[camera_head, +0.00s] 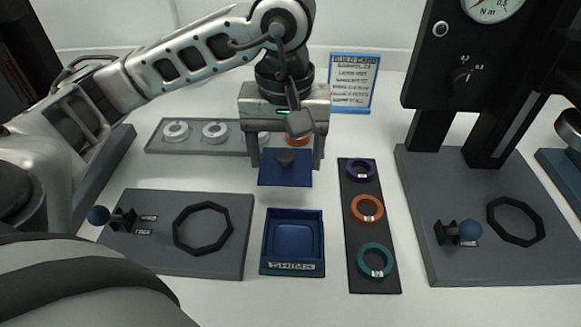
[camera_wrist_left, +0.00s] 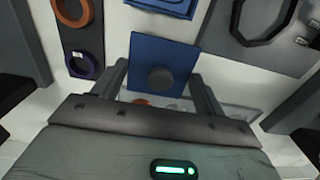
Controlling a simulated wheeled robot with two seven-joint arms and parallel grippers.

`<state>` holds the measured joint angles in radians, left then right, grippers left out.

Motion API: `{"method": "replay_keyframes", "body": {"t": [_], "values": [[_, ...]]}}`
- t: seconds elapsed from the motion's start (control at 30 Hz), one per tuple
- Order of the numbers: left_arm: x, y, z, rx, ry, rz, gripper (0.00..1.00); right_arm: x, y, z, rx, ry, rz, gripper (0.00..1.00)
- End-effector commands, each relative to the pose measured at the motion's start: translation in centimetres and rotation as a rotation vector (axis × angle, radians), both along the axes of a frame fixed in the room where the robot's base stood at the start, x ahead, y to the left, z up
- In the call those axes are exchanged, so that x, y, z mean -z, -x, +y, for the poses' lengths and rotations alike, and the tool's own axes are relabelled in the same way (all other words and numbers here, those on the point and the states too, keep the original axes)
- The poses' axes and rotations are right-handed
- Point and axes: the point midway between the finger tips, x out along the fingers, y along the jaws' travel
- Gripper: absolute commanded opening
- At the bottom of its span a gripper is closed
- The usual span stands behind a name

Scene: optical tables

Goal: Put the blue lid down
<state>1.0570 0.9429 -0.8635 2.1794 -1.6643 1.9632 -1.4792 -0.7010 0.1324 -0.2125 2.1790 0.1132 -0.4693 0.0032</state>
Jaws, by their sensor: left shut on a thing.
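The blue lid (camera_head: 284,178) is a flat square with a dark round knob (camera_head: 286,157) on top. The lid also shows in the left wrist view (camera_wrist_left: 178,56), between the two fingers of my left gripper (camera_wrist_left: 160,85). The open blue box (camera_head: 292,268), labelled SHIMS, stands on the table in front of the lid. A rounded blue recess shows inside it. My right gripper is not in view.
A dark strip (camera_head: 352,236) with purple, orange and teal rings lies right of the box. A grey plate (camera_head: 185,258) with a black octagonal ring lies left. A grey tray (camera_head: 190,149) with pale rings and a blue-framed card (camera_head: 353,84) are behind. A gauge stand (camera_head: 425,180) is at right.

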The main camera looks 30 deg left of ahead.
Motion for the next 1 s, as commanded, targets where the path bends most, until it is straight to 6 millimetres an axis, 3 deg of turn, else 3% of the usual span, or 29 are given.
{"method": "replay_keyframes", "body": {"t": [0.3, 0.5, 0.93, 0.97, 1.0], "values": [[2.7, -2.1, 0.7, -0.002, 0.000, 0.001, 0.49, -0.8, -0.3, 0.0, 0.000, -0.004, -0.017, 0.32], [5.4, -2.1, 0.7, 0.000, 0.000, 0.000, 0.49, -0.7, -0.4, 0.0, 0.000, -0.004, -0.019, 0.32], [6.2, -2.1, 0.7, 0.000, 0.001, -0.003, 0.49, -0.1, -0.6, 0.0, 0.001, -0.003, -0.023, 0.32], [6.1, -2.1, 0.7, 0.000, 0.001, -0.003, 0.75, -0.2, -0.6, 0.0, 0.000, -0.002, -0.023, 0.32], [5.9, -2.1, 0.7, 0.000, 0.001, -0.003, 0.86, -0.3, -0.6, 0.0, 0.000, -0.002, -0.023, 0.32]]}}
